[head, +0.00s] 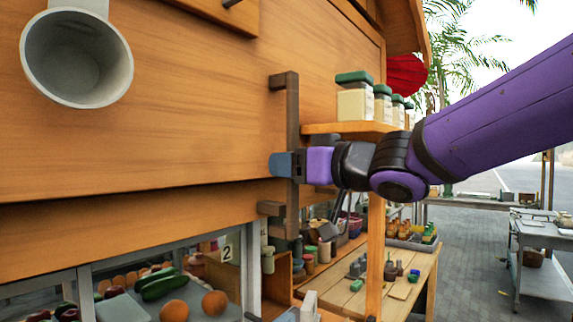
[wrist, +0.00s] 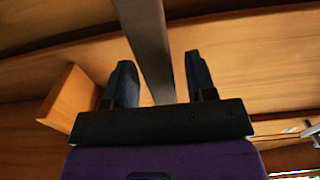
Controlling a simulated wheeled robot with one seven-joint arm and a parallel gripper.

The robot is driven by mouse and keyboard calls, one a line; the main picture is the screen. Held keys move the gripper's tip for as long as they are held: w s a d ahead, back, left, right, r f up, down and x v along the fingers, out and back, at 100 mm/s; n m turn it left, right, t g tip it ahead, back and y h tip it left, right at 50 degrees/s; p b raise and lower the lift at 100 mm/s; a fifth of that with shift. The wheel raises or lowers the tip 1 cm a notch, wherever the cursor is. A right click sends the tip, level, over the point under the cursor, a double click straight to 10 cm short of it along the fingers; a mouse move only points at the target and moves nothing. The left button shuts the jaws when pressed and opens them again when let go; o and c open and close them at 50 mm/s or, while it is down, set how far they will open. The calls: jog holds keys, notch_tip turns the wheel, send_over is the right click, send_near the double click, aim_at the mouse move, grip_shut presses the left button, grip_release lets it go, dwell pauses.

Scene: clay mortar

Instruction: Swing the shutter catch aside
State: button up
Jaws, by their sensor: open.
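A dark brown upright bar (head: 291,125), which looks like the shutter catch, stands out from the wooden front on short brackets at its top and bottom. It spans the seam between the upper wooden panel (head: 150,140) and the lower board (head: 130,228). My gripper (head: 281,165) is at the bar's middle, reaching in from the right. In the wrist view, the bar (wrist: 146,35) runs between the two dark blue fingers of my gripper (wrist: 160,78). The fingers are open, one on each side, with visible gaps. Part of the bar is hidden behind my gripper.
A shelf (head: 330,128) with several green-lidded jars (head: 354,98) is close behind my wrist. A white cup-like holder (head: 77,55) is fixed to the panel at upper left. Below are a glass-fronted display (head: 160,290) with produce and a wooden counter (head: 410,290) with small bottles.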

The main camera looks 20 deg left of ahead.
aim_at(249, 157)
jog(key=shift+w+a, duration=0.2)
jog(key=shift+a, duration=0.45)
grip_shut()
jog(key=shift+s+a+r+m, duration=0.2)
jog(key=shift+s+a+m, duration=0.15)
jog(key=shift+s+m, duration=0.5)
jog(key=shift+s+a+r+m, duration=0.25)
jog(key=shift+s+a+m, duration=0.1)
jog(key=shift+s+m, duration=0.55)
jog(key=shift+s+a+r+m, duration=0.2)
jog(key=shift+s+a+m, duration=0.15)
jog(key=shift+s+m, duration=0.5)
grip_release()
jog(key=v, duration=1)
jog(key=shift+s+d, duration=0.2)
jog(key=shift+d, duration=0.15)
